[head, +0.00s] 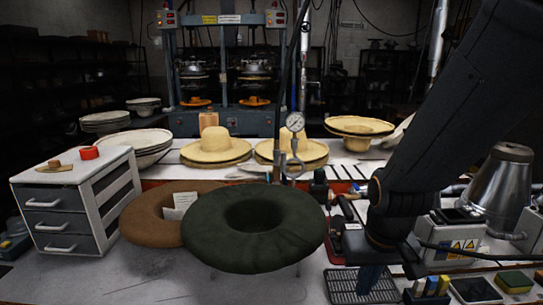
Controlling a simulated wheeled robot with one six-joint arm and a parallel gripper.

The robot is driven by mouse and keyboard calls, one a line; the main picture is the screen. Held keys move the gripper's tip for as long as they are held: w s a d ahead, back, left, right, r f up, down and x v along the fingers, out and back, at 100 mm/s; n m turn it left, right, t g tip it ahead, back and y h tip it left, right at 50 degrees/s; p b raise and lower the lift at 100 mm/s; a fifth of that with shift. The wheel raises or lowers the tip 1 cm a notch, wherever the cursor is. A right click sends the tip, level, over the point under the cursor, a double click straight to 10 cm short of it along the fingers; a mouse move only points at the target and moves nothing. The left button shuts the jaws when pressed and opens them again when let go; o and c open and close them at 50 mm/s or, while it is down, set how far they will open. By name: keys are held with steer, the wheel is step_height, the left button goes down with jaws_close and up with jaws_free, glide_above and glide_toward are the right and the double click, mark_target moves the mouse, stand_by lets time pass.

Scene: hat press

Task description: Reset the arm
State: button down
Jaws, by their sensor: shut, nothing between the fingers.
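My arm (430,125) reaches in from the upper right and bends down at the right of the workbench. My gripper (370,280) is at its lower end, shut and empty, pointing down over a black grated mat (340,287). It is to the right of the dark green felt hat form (285,245) and apart from it. The fingertips are dark and hard to make out against the mat.
A brown felt ring (145,220) lies behind the green one. A small drawer cabinet (75,205) stands at left. Straw hats (215,145) sit behind, before a blue press (225,100). A pressure gauge (295,121) rises mid-bench. A metal cone (502,185) stands right.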

step_height(320, 180, down, 9)
steer(key=s+g+b, duration=0.2)
steer(key=b, duration=0.5)
steer(key=shift+s+r, duration=0.15)
steer(key=shift+s, duration=0.05)
steer(key=shift+a, duration=0.1)
stand_by(1.0)
